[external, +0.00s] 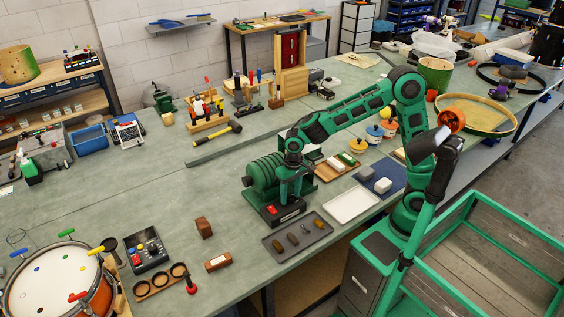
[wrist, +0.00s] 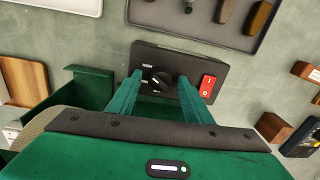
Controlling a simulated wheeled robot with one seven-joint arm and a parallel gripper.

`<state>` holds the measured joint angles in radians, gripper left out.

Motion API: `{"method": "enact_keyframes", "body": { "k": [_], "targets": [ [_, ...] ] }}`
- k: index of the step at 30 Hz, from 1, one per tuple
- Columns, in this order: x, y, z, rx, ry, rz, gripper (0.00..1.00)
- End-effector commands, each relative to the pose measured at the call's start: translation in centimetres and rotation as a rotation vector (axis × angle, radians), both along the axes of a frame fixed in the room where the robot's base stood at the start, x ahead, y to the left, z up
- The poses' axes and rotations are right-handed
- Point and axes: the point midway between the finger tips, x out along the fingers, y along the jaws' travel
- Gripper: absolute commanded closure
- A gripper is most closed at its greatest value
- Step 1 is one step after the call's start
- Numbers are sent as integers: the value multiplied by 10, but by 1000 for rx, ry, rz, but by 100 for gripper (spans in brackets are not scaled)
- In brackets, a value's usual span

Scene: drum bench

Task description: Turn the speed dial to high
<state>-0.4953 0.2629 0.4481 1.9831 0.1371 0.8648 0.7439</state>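The speed dial (wrist: 160,79) is a round black knob with a pale pointer mark, on a dark control box (wrist: 178,54). Small pale labels sit at its left, and a red switch (wrist: 207,86) is to its right. The box shows in the external view (external: 283,212) in front of a green motor-like machine (external: 262,172). My gripper (wrist: 160,85) has its two green fingers apart, one on each side of the dial, with nothing between them touching visibly. In the external view my gripper (external: 290,197) points down over the box and hides the dial.
A grey tray with several small parts (external: 297,237) lies in front of the box. A white tray (external: 352,205) lies to the right. Wooden blocks (external: 204,228) and a drum (external: 55,281) are at the left. The bench behind the machine is mostly clear.

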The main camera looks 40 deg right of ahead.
Motion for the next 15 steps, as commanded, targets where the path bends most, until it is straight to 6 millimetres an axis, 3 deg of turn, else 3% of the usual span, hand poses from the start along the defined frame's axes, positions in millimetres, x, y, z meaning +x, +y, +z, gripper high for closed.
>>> {"method": "enact_keyframes", "body": {
  "k": [8, 15],
  "targets": [
    [0, 0, 13, 1, 1, 2, 54],
    [1, -3, 57, 2, -3, 0, 54]
  ]
}}
